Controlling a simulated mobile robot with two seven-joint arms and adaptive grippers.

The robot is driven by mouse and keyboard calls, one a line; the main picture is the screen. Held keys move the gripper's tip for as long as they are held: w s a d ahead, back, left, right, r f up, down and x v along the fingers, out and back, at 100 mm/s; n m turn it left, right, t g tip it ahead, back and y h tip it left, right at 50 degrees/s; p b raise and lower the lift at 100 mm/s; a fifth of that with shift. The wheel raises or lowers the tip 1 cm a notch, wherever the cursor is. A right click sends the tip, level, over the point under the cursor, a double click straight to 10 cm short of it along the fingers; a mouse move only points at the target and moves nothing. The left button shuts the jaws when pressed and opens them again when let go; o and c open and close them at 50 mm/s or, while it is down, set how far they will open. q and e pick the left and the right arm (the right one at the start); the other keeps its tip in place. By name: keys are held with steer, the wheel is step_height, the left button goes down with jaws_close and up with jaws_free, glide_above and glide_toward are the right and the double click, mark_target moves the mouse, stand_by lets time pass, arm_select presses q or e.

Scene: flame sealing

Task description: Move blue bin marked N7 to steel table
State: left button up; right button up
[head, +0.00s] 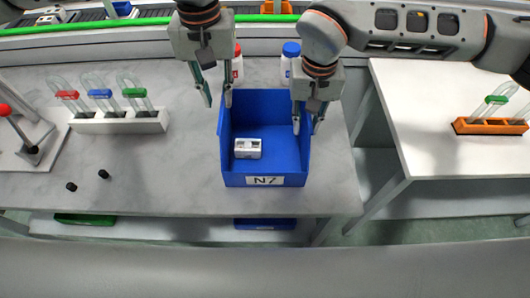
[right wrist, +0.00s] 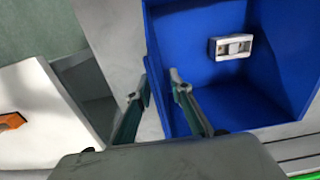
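The blue bin (head: 265,181) labelled N7 stands upright on the grey-topped table (head: 180,175) in the head view. My right gripper (head: 307,127) is open at the bin's right wall. In the right wrist view, one finger of this gripper (right wrist: 159,78) is outside the blue bin (right wrist: 205,20) and the other is over its inside. I cannot tell whether the fingers touch the walls.
A pale-topped table (head: 440,115) stands to the right across a gap, with an orange rack (head: 490,127) at its right side.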

step_height(320, 180, up, 10)
steer(key=shift+f, duration=0.15)
stand_by(0.7)
